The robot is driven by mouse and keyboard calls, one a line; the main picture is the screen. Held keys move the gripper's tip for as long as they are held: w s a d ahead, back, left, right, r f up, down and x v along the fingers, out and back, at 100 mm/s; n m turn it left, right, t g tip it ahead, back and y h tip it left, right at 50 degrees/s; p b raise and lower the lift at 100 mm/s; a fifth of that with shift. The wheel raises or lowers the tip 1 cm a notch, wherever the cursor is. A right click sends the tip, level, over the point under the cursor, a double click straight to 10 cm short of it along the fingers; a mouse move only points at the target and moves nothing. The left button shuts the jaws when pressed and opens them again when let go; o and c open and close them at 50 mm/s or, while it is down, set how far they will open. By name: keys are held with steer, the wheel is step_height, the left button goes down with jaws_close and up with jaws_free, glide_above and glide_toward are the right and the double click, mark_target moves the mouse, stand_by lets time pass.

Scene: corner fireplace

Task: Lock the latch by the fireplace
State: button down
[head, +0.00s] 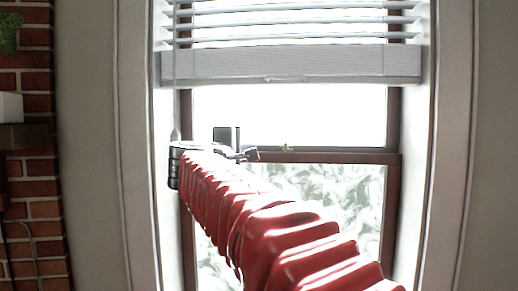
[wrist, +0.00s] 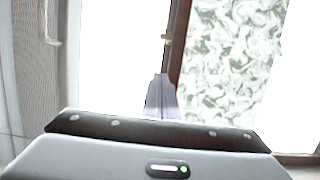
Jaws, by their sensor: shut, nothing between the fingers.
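My gripper (head: 251,154) is at the rail's height, a short way left of the latch in the head view. In the wrist view my gripper (wrist: 162,78) is shut and empty, its pale fingers pointing along the rail. A gap shows between fingertips and latch. The latch's exact position is too small to tell.
The window's lower pane (head: 330,195) is patterned and the upper pane (head: 290,110) is bright. A white blind (head: 290,66) hangs above, with a cord (head: 175,90) at the left. The brick fireplace (head: 30,185) stands at the far left. My red-sleeved arm covers the lower middle.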

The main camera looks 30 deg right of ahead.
steer(key=shift+d, duration=0.1)
steer(key=w+d, duration=0.3)
steer(key=d, duration=0.7)
steer(key=shift+w+d, duration=0.35)
steer(key=shift+d, duration=0.05)
stand_by(0.3)
